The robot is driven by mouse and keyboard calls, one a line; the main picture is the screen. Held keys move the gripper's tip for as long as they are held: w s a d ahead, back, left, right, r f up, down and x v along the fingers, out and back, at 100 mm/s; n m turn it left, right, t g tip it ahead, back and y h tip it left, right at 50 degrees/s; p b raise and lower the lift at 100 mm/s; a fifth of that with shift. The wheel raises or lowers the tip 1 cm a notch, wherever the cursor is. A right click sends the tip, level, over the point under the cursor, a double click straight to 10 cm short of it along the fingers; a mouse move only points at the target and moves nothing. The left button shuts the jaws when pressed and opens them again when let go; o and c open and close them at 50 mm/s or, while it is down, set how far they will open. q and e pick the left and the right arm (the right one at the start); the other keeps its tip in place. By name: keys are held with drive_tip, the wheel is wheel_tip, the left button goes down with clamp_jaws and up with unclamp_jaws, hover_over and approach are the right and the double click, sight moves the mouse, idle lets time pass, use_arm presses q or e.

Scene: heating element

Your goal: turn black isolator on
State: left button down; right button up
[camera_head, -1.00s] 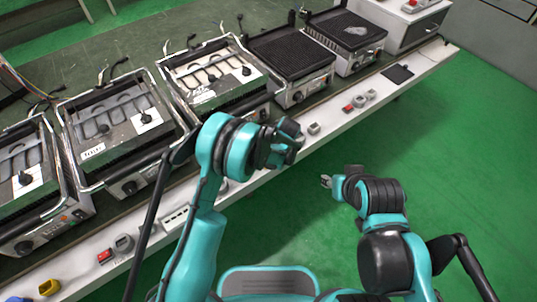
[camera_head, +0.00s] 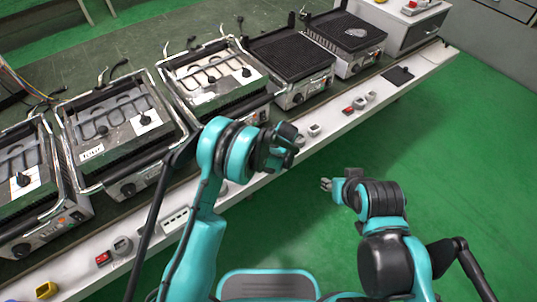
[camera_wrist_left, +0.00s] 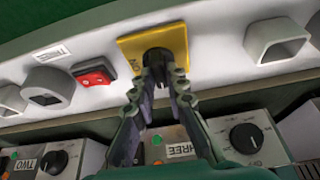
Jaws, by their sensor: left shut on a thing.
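The black isolator (camera_wrist_left: 157,55) sits on a yellow square plate (camera_wrist_left: 178,38) on the white front panel in the left wrist view. My left gripper (camera_wrist_left: 163,72) has its fingertips at the isolator and is shut on it, covering most of it. In the head view my left gripper (camera_head: 288,150) is at the bench's front edge and hides the isolator there. My right gripper (camera_head: 327,184) is over the green floor, away from the bench; its fingers look apart and empty.
A red switch (camera_wrist_left: 94,76) and a grey square socket (camera_wrist_left: 47,88) are left of the yellow plate. A white socket (camera_wrist_left: 276,40) is to its right. Several grills, including one with a ribbed plate (camera_head: 290,56), line the bench. The floor (camera_head: 450,150) is clear.

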use_arm(q)
drive_tip(key=m+h, duration=0.1)
drive_tip(key=m, duration=0.4)
drive_tip(key=shift+a+t+h, duration=0.2)
drive_tip(key=shift+t+h, duration=0.2)
drive_tip(key=m+h, duration=0.1)
drive_tip(key=m, duration=0.3)
drive_tip(key=shift+a+h, duration=0.1)
drive_tip(key=shift+h, duration=0.3)
drive_tip(key=m, duration=0.2)
drive_tip(key=m+g+h, duration=0.1)
drive_tip(key=m, duration=0.1)
drive_tip(key=shift+a+m+h, duration=0.1)
drive_tip(key=shift+m+h, duration=0.2)
drive_tip(key=shift+m, duration=0.1)
drive_tip(key=shift+m+g+h, duration=0.4)
drive_tip(key=shift+m+h, duration=0.1)
drive_tip(key=shift+m, duration=1.4)
drive_tip(key=c, duration=1.5)
unclamp_jaws()
drive_tip(key=shift+c, duration=0.2)
